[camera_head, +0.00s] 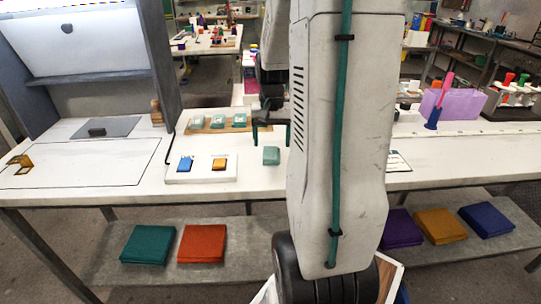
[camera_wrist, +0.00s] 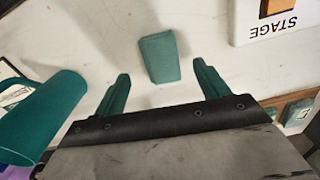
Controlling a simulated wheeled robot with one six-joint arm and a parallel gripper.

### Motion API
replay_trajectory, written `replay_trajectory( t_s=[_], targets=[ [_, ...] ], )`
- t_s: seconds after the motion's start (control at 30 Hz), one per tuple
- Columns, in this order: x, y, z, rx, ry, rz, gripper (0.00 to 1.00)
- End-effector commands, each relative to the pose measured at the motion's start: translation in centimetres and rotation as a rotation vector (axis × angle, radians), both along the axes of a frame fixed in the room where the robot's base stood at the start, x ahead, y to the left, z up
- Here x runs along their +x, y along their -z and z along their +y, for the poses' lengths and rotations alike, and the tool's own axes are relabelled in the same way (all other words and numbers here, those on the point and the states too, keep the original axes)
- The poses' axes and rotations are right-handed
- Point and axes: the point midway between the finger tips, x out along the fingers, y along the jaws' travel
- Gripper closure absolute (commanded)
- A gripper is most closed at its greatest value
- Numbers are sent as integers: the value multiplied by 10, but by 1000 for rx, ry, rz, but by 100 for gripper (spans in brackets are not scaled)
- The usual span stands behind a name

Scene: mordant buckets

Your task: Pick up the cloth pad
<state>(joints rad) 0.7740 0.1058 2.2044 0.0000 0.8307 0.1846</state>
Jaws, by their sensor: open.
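A small teal cloth pad (camera_head: 271,156) lies alone on the white tabletop, to the right of the staging board. It also shows in the wrist view (camera_wrist: 160,57), ahead of and between my finger tips, apart from both. My gripper (camera_head: 270,133) has two teal fingers, spread open and empty, above the table close to the pad. In the wrist view my gripper (camera_wrist: 162,72) points toward the pad, with clear space on both sides of it. My arm hides part of the table to the right of the pad in the head view.
A white board marked STAGE (camera_wrist: 273,22) holds a blue pad (camera_head: 186,164) and an orange pad (camera_head: 219,164) left of the teal pad. Folded cloths, including a red one (camera_head: 203,243), lie on the lower shelf.

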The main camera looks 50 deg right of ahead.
Motion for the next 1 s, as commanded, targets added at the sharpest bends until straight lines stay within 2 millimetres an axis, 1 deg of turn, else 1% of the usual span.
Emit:
replay_trajectory(
  t_s=[0.1, 0.23, 0.33, 0.53, 0.57, 0.6, 0.67, 0.7, 0.73, 1.0],
  targets=[
    [-1, 20, 2, 4, -1, 4, 26],
    [-1, 37, 2, 2, -1, 3, 26],
    [-1, 43, 2, 2, -1, 1, 26],
    [0, 43, 2, 0, -1, 0, 26],
    [0, 43, 2, 0, -1, 0, 29],
    [0, 43, 2, 0, -1, 0, 40],
    [0, 43, 2, 0, -1, 0, 57],
    [0, 43, 2, 0, -1, 0, 68],
    [0, 43, 2, 0, -1, 0, 74],
    [0, 43, 2, 0, -1, 0, 74]
  ],
)
